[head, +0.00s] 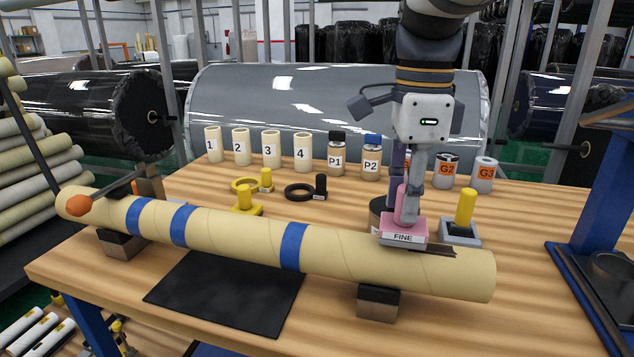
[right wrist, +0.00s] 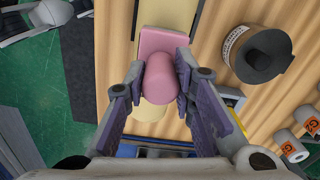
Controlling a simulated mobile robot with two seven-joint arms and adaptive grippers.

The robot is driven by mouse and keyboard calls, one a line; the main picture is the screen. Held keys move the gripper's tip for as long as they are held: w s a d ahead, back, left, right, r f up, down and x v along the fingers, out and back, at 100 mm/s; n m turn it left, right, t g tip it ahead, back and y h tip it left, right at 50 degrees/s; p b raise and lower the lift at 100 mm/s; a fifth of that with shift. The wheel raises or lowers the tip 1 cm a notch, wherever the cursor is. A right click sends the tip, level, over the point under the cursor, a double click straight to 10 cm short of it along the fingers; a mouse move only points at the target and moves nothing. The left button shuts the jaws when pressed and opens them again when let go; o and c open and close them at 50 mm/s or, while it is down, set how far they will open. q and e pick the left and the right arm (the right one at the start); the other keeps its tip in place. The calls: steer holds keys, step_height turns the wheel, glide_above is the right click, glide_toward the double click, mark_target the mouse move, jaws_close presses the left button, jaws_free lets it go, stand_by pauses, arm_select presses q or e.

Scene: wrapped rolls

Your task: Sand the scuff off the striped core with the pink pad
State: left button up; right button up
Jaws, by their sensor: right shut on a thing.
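The striped core (head: 235,233), a long tan tube with three blue bands, lies across two dark-topped blocks. A dark scuff (head: 440,250) shows on its upper side near the right end. The pink pad (head: 399,238), labelled FINE, sits on top of the core at the scuff's left end and appears to touch it. Part of the scuff may be hidden under the pad. My right gripper (head: 406,205) is shut on the pad's pink handle; the right wrist view shows its fingers on both sides of the handle (right wrist: 161,78). My left gripper is not in view.
Numbered cylinders (head: 271,149), jars P1 and P2 (head: 371,155), and G2 and G3 cylinders (head: 484,175) stand behind. A yellow-handled block (head: 463,220) is close right of the pad. A black mat (head: 225,300) lies in front.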

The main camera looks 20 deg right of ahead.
steer(key=shift+f, duration=0.4)
steer(key=shift+s+d+r, duration=0.1)
steer(key=shift+s+d, duration=0.35)
steer(key=shift+d, duration=0.3)
steer(key=shift+s+d, duration=0.45)
steer(key=shift+d, duration=0.3)
steer(key=shift+s+d+r, duration=0.1)
steer(key=shift+s+d, duration=0.35)
steer(key=shift+d, duration=0.3)
steer(key=s+d, duration=0.2)
steer(key=d, duration=0.1)
steer(key=shift+f, duration=0.3)
steer(key=shift+w+a+r, duration=0.1)
steer(key=shift+w+a, duration=0.7)
steer(key=shift+a, duration=0.45)
steer(key=shift+w+a+r, duration=0.1)
steer(key=shift+w+a, duration=0.65)
steer(key=shift+a, duration=0.55)
steer(key=shift+w+a, duration=0.8)
steer(key=shift+a, duration=0.45)
steer(key=shift+r, duration=3.05)
